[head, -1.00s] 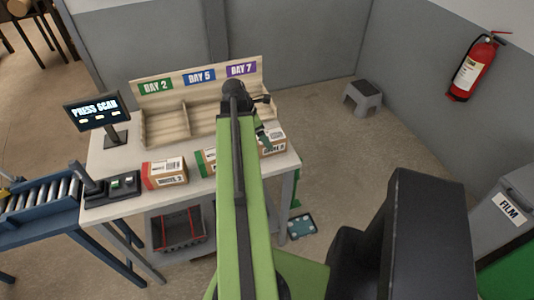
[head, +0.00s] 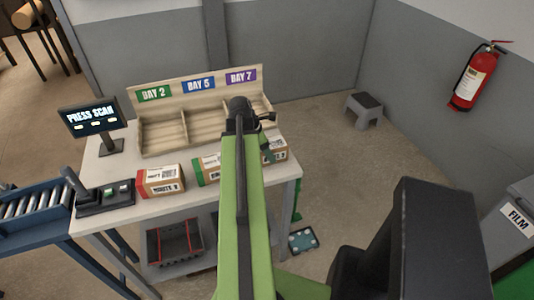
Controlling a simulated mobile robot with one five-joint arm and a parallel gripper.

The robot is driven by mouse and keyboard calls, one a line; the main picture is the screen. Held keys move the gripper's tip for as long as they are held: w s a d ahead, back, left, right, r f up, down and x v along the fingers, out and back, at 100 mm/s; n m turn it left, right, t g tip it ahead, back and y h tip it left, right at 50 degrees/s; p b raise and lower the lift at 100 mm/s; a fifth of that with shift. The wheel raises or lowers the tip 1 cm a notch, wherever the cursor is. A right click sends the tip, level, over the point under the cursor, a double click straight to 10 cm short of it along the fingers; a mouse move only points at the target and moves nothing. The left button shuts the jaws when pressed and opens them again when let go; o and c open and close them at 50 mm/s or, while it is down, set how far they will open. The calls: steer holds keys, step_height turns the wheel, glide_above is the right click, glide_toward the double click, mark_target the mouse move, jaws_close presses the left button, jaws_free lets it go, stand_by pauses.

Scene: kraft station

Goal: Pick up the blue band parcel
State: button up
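My green arm reaches over the table, and my gripper (head: 266,148) is at the right-hand parcel (head: 279,150), largely hidden by the arm. I cannot tell whether its fingers are open or touching the parcel. This brown parcel has a white label; its band is hidden, and no blue band shows on any parcel. A green band parcel (head: 208,172) lies just left of the arm, partly covered by it. A red band parcel (head: 161,181) lies further left. All three rest along the front of the white table (head: 118,162).
A screen (head: 91,117) reads PRESS SCAN. A step stool (head: 364,110) stands right on open floor.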

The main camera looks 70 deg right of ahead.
steer(key=c, duration=1.2)
steer(key=shift+o, duration=0.2)
steer(key=shift+r, duration=0.1)
